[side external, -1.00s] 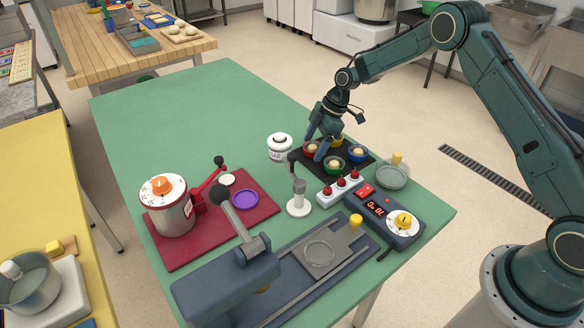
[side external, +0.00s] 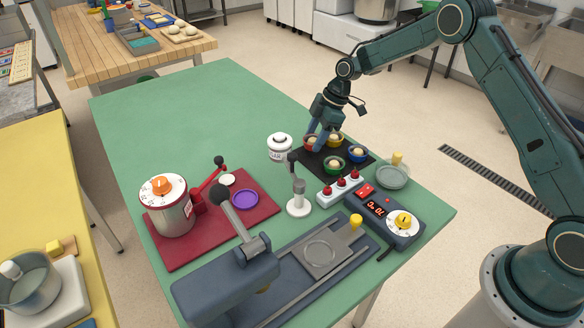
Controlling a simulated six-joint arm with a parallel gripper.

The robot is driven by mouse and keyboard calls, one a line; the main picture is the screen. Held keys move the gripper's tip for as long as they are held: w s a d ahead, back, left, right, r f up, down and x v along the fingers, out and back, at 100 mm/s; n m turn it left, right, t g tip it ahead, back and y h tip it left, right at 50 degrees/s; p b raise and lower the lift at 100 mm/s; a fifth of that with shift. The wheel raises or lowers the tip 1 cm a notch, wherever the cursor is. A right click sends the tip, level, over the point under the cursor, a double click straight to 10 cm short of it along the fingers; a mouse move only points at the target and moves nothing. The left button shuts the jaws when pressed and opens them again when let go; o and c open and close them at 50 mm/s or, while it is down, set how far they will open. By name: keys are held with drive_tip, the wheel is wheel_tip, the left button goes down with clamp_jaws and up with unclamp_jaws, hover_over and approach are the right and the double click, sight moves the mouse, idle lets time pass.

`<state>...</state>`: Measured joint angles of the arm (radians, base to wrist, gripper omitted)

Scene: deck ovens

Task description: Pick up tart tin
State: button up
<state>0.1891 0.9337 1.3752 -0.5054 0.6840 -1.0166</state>
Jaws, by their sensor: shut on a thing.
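A black tray (side external: 309,165) bears several small coloured tart tins with pale dough balls in them: a green tin (side external: 334,165), a blue tin (side external: 358,156) and a yellow tin (side external: 335,140). A red tin (side external: 309,143) is at the tray's back left, between the fingers of my gripper (side external: 316,142). My gripper points down and is shut on the red tin, which looks slightly raised over the tray. The fingers hide part of it. A purple tin (side external: 244,199) sits apart on a red mat.
The green table's back left is clear.

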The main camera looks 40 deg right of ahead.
wheel_tip(320, 180, up, 18)
drive_tip(key=shift+f, duration=0.2)
idle(0.8)
wheel_tip(320, 180, up, 6)
drive_tip(key=s+a, duration=0.1)
drive_tip(key=a, duration=0.1)
drive_tip(key=shift+a+f, duration=0.2)
drive_tip(key=shift+f, duration=0.05)
drive_tip(key=shift+n, duration=0.6)
drive_tip(key=s+a, duration=0.1)
drive_tip(key=a, duration=0.1)
drive_tip(key=s+a+r, duration=0.1)
drive_tip(key=a, duration=0.1)
drive_tip(key=s+a, duration=0.2)
drive_tip(key=shift+a+r, duration=0.15)
drive_tip(key=shift+a, duration=0.05)
drive_tip(key=s+a+f+n+g, duration=0.1)
drive_tip(key=s+a+n, duration=0.1)
drive_tip(key=s+a, duration=0.65)
drive_tip(key=s+a+f+n+g, duration=0.1)
drive_tip(key=s+a, duration=0.3)
drive_tip(key=s, duration=1)
drive_tip(key=shift+w+d+f, duration=0.1)
drive_tip(key=shift+w+f, duration=0.1)
drive_tip(key=shift+f, duration=3.85)
drive_tip(key=shift+w+d+f, duration=0.1)
drive_tip(key=shift+w+f, duration=0.05)
drive_tip(key=shift+f, duration=3.85)
